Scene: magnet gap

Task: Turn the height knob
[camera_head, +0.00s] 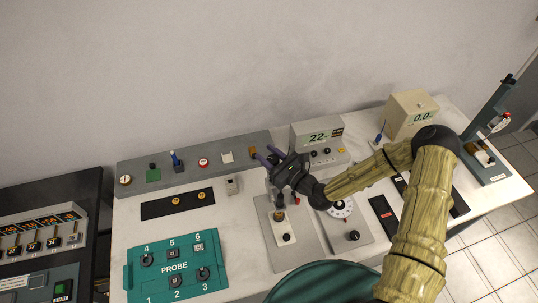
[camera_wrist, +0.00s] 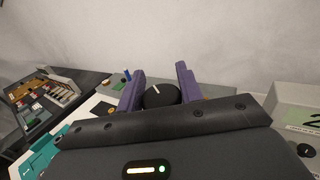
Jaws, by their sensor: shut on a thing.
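A black round knob with a white pointer line (camera_wrist: 160,96) sits between the two purple fingers of my gripper (camera_head: 268,156) in the wrist view. My gripper is shut on this knob. The line points up and slightly left in that view. No label on the knob is readable. In the head view the knob is hidden by my gripper, which reaches in from the right above the middle of the bench. Below it stands a grey plate (camera_head: 300,248) with a small upright post (camera_head: 279,213) and a small black knob (camera_head: 286,238).
A meter box reading 22 (camera_head: 310,132) stands behind my gripper. A dial plate (camera_head: 362,226) is at its right under my arm. A teal PROBE panel (camera_head: 212,255) lies front left. A grey rail (camera_head: 135,195) with several controls runs along the back. A beige 0.0 box (camera_head: 408,110) stands farther right.

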